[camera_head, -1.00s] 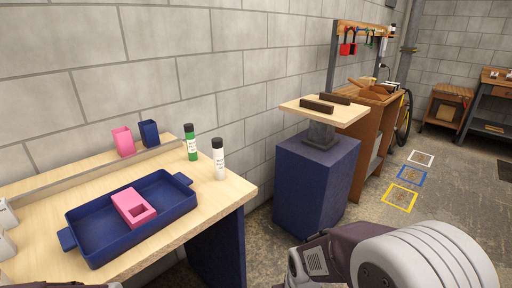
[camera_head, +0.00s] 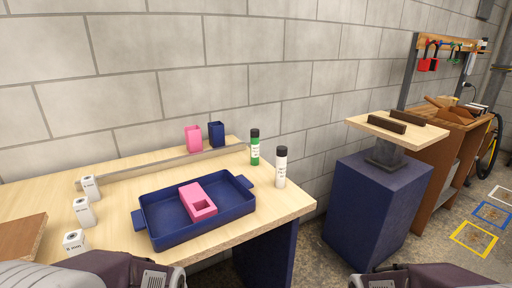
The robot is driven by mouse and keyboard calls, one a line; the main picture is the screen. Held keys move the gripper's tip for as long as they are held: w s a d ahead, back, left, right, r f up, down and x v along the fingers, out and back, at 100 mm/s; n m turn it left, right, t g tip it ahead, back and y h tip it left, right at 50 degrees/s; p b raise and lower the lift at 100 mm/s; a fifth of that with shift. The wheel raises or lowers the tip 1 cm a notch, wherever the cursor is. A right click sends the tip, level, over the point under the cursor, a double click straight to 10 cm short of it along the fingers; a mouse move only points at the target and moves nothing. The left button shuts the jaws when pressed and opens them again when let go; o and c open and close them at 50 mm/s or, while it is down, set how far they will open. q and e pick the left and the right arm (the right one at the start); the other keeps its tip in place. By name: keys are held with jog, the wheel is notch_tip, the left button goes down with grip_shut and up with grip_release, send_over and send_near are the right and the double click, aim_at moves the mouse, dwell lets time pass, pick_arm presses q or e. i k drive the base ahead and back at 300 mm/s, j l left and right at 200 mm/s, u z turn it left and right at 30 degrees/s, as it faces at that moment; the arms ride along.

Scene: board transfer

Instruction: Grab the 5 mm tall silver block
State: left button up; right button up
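Three small whitish blocks with dark markings stand in a row at the left of the wooden table: a far block (camera_head: 90,187), a middle block (camera_head: 82,212) and a near block (camera_head: 75,242). Their labels are too small to read, so I cannot tell which, if any, is the 5 mm silver block. Parts of my two arms show at the bottom edge, one at the left and one at the right. Neither gripper is in view.
A blue tray (camera_head: 147,229) holds a pink block (camera_head: 198,202). A brown board (camera_head: 20,238) lies at left. A blue pedestal (camera_head: 375,205) stands right.

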aim_at(91, 189)
jog(key=u, duration=1.5)
